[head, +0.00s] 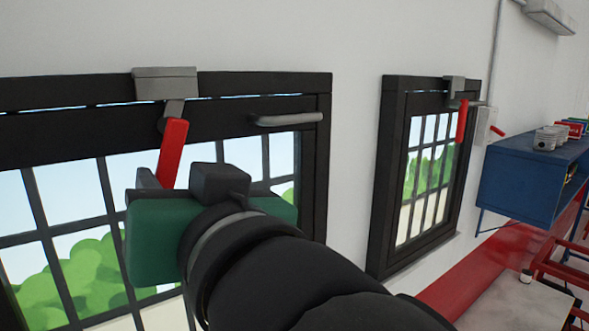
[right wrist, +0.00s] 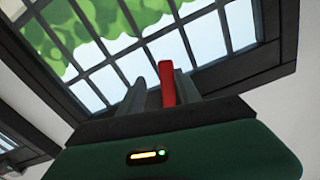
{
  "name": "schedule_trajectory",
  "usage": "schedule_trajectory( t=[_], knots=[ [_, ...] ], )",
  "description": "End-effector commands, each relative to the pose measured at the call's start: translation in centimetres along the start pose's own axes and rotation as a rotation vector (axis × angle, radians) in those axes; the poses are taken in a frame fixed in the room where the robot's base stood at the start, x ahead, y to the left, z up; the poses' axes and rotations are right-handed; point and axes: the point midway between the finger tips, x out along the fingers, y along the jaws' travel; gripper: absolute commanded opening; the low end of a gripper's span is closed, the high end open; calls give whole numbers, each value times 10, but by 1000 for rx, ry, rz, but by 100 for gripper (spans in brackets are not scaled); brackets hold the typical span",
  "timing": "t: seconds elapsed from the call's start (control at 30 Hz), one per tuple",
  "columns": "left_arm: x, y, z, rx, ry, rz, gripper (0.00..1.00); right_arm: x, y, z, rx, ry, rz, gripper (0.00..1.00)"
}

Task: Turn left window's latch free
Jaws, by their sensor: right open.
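The left window (head: 318,150) has a black frame, and a grey latch bracket (head: 165,84) sits at its top. The latch's red handle (head: 172,150) hangs down from it, slightly tilted. My right gripper (head: 157,178) is open at the handle's lower end; its green body hides part of the window. In the right wrist view, the red handle (right wrist: 167,82) stands between the two grey fingers of my right gripper (right wrist: 161,88), close to one of them. Whether a finger touches it I cannot tell. My left gripper is not in view.
A grey pull bar (head: 286,119) sticks out from the left window beside the latch. A second window (head: 388,170) with its own red handle (head: 461,120) is to the right. A blue cabinet (head: 520,185) with cans on top stands at the far right.

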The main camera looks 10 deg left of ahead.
Motion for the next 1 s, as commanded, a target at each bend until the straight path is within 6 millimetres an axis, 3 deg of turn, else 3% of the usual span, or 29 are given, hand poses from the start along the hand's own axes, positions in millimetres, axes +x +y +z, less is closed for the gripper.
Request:
schedule_trajectory(
  t=[0.13, 0.47, 1.0],
  knots=[
    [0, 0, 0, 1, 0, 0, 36, 9, -6, 3, -4, -6, 1, 40],
    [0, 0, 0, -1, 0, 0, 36, 16, -10, 6, -8, -11, 3, 0],
    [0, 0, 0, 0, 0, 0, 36, 13, -7, 7, -7, -14, 4, 0]
  ],
)
